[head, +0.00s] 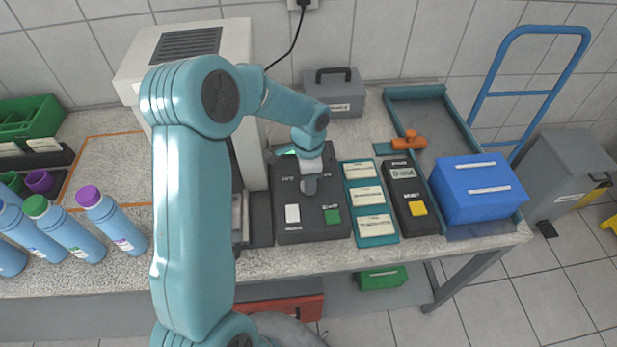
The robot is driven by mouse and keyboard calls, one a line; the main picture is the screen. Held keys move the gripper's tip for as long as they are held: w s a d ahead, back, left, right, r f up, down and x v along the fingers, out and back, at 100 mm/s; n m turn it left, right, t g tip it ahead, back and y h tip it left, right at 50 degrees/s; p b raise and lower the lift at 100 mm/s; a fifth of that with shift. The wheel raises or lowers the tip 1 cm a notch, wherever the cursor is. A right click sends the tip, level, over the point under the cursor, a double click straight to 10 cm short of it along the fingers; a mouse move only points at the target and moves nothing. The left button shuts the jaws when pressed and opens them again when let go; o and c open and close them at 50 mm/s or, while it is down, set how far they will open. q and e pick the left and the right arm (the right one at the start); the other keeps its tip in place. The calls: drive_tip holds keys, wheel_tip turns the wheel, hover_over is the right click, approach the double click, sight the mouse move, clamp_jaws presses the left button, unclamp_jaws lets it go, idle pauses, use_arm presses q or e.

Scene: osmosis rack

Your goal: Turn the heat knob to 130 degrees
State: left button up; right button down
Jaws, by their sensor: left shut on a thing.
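A dark control panel (325,232) lies on the counter near the middle of the head view. It has a white button (292,214) and a green button (332,216) near its front edge. My left arm comes in from the left and reaches over the panel's upper part. My left gripper (309,186) points down there and is shut on a round grey knob, the heat knob (309,187). The gripper and wrist hide most of the knob and part of its markings, so I cannot read its setting. My right gripper is not in view.
A teal card holder (376,241) and a dark device with a yellow button (418,208) lie to the right. Beyond are a blue box (477,200) and an orange valve-like part (409,140). A toolbox (333,95) stands behind.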

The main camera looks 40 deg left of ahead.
use_arm(q)
drive_tip(key=shift+w+a+r, duration=0.1)
drive_tip(key=shift+w+r, duration=0.05)
drive_tip(key=shift+r, duration=0.05)
idle(0.3)
drive_tip(key=o, duration=0.8)
drive_tip(key=shift+c, duration=0.2)
drive_tip(key=o, duration=0.3)
drive_tip(key=shift+f, duration=0.1)
wheel_tip(320, 180, up, 16)
drive_tip(key=b, duration=0.1)
drive_tip(key=shift+r, duration=0.25)
drive_tip(key=shift+s, duration=0.2)
